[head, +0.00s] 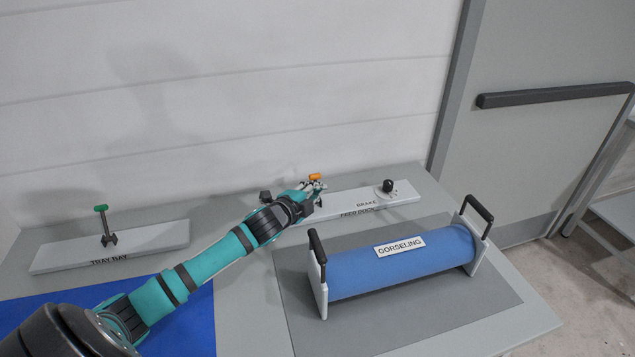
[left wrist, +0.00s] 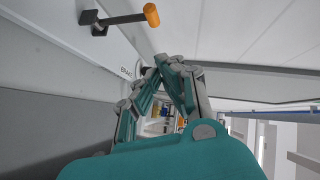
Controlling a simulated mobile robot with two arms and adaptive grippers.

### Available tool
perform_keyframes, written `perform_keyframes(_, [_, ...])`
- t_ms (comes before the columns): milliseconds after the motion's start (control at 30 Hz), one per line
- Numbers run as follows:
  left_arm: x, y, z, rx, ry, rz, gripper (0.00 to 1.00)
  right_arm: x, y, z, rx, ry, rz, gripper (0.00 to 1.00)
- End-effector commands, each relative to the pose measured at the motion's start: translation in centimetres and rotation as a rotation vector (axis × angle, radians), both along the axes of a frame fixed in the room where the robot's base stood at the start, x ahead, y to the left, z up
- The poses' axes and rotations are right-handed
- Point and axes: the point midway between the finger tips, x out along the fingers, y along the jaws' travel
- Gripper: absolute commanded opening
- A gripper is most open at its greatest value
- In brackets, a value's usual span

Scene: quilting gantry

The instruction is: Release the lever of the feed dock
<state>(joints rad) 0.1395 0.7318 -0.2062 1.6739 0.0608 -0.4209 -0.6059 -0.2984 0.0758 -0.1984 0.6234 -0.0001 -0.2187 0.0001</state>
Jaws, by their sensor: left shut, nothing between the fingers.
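The feed dock (head: 342,201) is a pale board at the back of the table, labelled FEED DOCK. Its lever has an orange tip (head: 314,176), which shows just above my left gripper (head: 317,187) in the head view; the rest of the lever is mostly hidden there. In the left wrist view the lever's dark rod (left wrist: 122,19) stands out from a dark bracket, with the orange knob at its end. My left gripper (left wrist: 174,62) is shut and empty there, and the lever appears beside its fingertips, not between them. My right gripper is out of view.
A black brake knob (head: 388,186) stands right on the dock. A blue roll labelled GORSELING (head: 405,262) with black handles lies on a grey mat (head: 420,318) in front. The tray bay (head: 160,237) with a green-topped lever (head: 102,212) is left. A wall rises behind.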

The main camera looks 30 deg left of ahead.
Motion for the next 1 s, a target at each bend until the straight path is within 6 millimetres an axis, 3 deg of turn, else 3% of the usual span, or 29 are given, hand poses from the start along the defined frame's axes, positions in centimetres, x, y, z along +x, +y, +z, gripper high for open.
perform_keyframes(133, [3.2, 0.1, -0.5, -0.003, -0.001, 0.002, 0.00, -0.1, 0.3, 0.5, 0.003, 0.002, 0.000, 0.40])
perform_keyframes(300, [4.6, 1.9, -1.5, 0.001, 0.001, 0.000, 0.00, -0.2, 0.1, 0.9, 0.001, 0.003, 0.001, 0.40])
perform_keyframes(867, [5.4, 2.9, -2.2, 0.001, 0.001, -0.001, 0.00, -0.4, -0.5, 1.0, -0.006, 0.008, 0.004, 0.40])
perform_keyframes(1000, [5.3, 2.8, -1.5, -0.019, 0.018, -0.002, 0.00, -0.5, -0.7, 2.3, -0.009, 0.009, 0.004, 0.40])
